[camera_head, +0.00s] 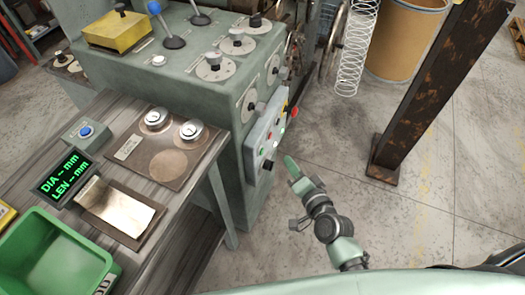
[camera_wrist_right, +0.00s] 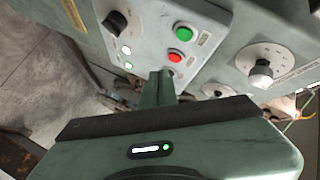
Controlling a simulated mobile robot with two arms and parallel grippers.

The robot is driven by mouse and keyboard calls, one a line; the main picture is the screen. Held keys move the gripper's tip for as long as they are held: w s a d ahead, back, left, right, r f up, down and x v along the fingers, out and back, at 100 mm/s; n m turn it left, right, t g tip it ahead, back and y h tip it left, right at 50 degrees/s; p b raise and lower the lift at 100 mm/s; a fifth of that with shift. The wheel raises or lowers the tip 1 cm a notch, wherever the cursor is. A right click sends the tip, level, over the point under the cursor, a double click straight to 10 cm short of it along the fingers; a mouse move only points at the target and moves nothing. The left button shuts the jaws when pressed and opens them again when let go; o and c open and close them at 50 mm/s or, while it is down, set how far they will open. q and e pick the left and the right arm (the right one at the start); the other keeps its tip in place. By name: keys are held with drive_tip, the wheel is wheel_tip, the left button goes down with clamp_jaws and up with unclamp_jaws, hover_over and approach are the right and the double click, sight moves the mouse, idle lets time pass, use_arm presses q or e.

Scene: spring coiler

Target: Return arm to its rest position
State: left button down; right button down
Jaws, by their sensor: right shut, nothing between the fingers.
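My right gripper (camera_head: 291,165) is green and shut, with nothing between its fingers. In the head view it stands just to the right of the machine's control box (camera_head: 266,136), apart from it as far as I can tell. In the right wrist view the shut fingers (camera_wrist_right: 160,88) point towards the control panel (camera_wrist_right: 150,25), which has a green button (camera_wrist_right: 183,35), a red button (camera_wrist_right: 176,56) and a black knob (camera_wrist_right: 115,23). My right arm (camera_head: 335,228) comes up from the bottom of the head view. My left gripper does not show.
A rusty steel post (camera_head: 428,90) stands on the right. A cardboard drum (camera_head: 405,38) and a hanging wire coil (camera_head: 355,50) are at the back. The bench (camera_head: 190,225) on the left bears a green bin (camera_head: 105,262) and a display (camera_head: 65,174). The floor between machine and post is clear.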

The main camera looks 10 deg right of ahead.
idle(0.5)
drive_tip(key=s+f+n+g, duration=0.2)
drive_tip(key=s+f, duration=0.3)
drive_tip(key=f, duration=0.5)
drive_tip(key=s+d+f+n+g+h, duration=0.1)
drive_tip(key=s+f+n+g, duration=0.15)
drive_tip(key=s+f, duration=0.5)
drive_tip(key=s+f+n+g, duration=0.2)
drive_tip(key=s+f+g, duration=0.1)
drive_tip(key=f, duration=0.8)
drive_tip(key=s+d+f+n+g, duration=0.1)
drive_tip(key=s+f, duration=0.3)
drive_tip(key=s, duration=0.4)
drive_tip(key=s+d+f+n+g+h, duration=0.1)
drive_tip(key=s+d+f+n+g, duration=0.1)
drive_tip(key=s, duration=0.7)
drive_tip(key=s+d+f+n+g+h, duration=0.1)
drive_tip(key=s+d+f+n+g, duration=0.1)
drive_tip(key=s+f, duration=0.5)
drive_tip(key=shift+s+d+g, duration=0.75)
drive_tip(key=shift+s, duration=0.15)
